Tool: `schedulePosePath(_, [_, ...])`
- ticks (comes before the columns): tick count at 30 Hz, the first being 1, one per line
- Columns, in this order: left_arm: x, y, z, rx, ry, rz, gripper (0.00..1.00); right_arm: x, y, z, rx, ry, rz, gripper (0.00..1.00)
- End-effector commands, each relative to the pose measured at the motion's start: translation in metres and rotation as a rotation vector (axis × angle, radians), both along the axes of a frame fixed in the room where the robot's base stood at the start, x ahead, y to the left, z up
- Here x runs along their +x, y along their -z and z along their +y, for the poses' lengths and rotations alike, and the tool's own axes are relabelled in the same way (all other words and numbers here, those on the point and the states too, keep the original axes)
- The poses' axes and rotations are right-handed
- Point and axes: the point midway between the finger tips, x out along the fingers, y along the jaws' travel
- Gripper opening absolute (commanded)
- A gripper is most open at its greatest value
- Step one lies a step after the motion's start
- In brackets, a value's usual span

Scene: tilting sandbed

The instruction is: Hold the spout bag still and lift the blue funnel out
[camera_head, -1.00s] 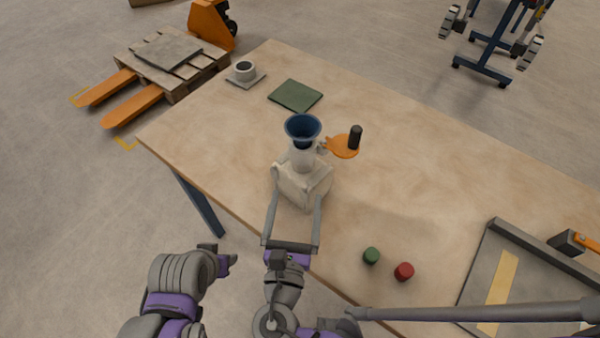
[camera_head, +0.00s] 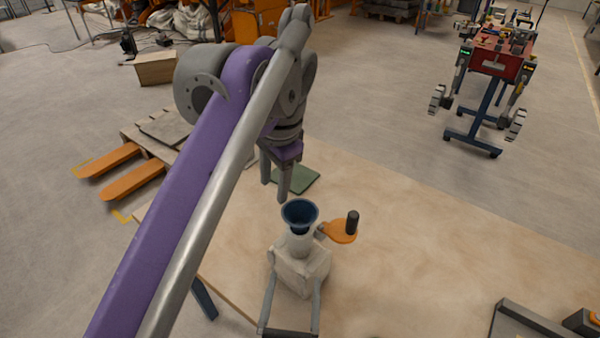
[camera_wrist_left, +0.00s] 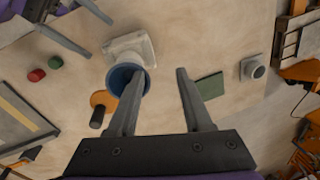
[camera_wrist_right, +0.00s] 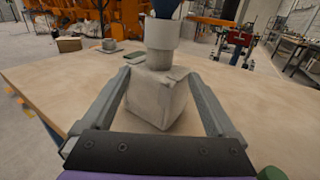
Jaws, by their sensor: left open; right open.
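The pale spout bag (camera_head: 303,274) stands on the table with its white spout (camera_head: 298,244) pointing up. The dark blue funnel (camera_head: 300,212) sits upright in the spout. My right gripper (camera_head: 296,275) is open, with one finger on each side of the bag; the right wrist view shows the bag (camera_wrist_right: 156,98) between the fingers, and I cannot tell whether they touch it. My left gripper (camera_head: 275,190) is open and empty, pointing down, above and just left of the funnel. In the left wrist view the funnel (camera_wrist_left: 128,79) lies partly behind the left-hand finger, not between the fingers.
An orange paddle-shaped piece with a black handle (camera_head: 352,222) is right of the spout. A green mat (camera_head: 300,178) lies behind the funnel.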

Motion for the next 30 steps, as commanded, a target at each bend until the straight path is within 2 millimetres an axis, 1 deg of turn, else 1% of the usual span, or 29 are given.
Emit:
schedulePosePath(1, [-0.001, -0.01, -0.013, -0.014, 0.089, 0.038, 0.5, 0.0, 0.0, 0.0, 0.0, 0.0, 0.0, 0.93])
schedulePosePath(3, [-0.005, -0.019, -0.026, -0.035, 0.197, 0.082, 0.5, 0.0, 0.0, 0.0, 0.0, 0.0, 0.0, 0.93])
schedulePosePath(6, [-0.011, -0.027, -0.038, -0.06, 0.31, 0.124, 0.5, 0.0, 0.0, 0.0, 0.0, 0.0, 0.0, 0.93])
schedulePosePath(11, [-0.016, -0.033, -0.046, -0.082, 0.396, 0.153, 0.5, 0.002, 0.0, 0.0, 0.0, 0.001, 0.0, 0.93])
schedulePosePath(14, [-0.017, -0.034, -0.047, -0.086, 0.406, 0.155, 0.5, 0.01, 0.0, -0.001, 0.0, 0.003, 0.0, 0.93])
schedulePosePath(17, [-0.017, -0.033, -0.047, -0.085, 0.405, 0.154, 0.5, 0.025, 0.0, -0.004, -0.001, 0.006, 0.0, 0.93])
schedulePosePath(24, [-0.016, -0.033, -0.047, -0.085, 0.403, 0.153, 0.5, 0.069, 0.0, -0.009, -0.001, 0.005, 0.0, 0.93])
schedulePosePath(30, [-0.016, -0.033, -0.046, -0.085, 0.402, 0.153, 0.5, 0.096, 0.0, -0.012, 0.0, 0.003, 0.0, 0.93])
